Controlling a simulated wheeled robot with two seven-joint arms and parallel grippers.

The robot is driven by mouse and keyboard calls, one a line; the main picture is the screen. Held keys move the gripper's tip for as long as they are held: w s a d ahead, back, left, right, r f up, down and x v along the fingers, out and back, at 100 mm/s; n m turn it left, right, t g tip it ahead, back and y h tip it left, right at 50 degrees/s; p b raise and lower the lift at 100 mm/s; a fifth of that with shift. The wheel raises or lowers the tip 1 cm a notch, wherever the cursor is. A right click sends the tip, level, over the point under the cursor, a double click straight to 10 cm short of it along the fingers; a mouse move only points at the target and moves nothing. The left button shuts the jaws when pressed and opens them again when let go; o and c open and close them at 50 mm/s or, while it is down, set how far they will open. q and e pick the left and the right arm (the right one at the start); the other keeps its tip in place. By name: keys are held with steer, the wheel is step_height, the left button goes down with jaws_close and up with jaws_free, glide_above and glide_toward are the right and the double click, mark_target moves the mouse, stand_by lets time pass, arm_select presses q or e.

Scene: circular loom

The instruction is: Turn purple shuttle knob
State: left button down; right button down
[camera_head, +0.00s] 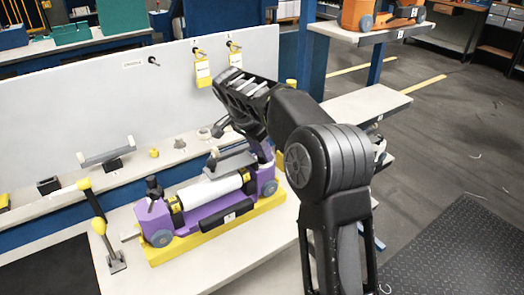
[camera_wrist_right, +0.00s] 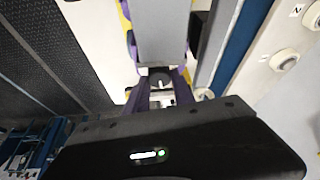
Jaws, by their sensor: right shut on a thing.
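The purple shuttle (camera_head: 215,207) sits on a yellow base on the light bench, with a white roll along its middle. A black knob (camera_head: 153,187) stands on its left end. My right gripper (camera_head: 262,150) reaches down to the shuttle's right end, and its body hides much of that end. In the right wrist view a small dark round knob (camera_wrist_right: 160,82) lies between the two fingers, and the gripper is shut on it. Its exact grip is hard to see there. My left gripper is not in view.
A yellow-handled lever (camera_head: 107,245) stands left of the shuttle. A white panel (camera_head: 130,95) with hanging yellow tags rises behind. A narrow ledge behind the shuttle holds small parts. Shelves (camera_head: 365,105) stand to the right, and the bench front is clear.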

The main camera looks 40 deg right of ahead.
steer(key=c, duration=1.3)
jaws_free()
steer(key=shift+c, duration=0.2)
steer(key=shift+a+r, duration=0.25)
steer(key=shift+r, duration=0.25)
steer(key=p+v, duration=0.2)
steer(key=v, duration=0.4)
steer(key=shift+r, duration=0.35)
steer(key=shift+a, duration=0.1)
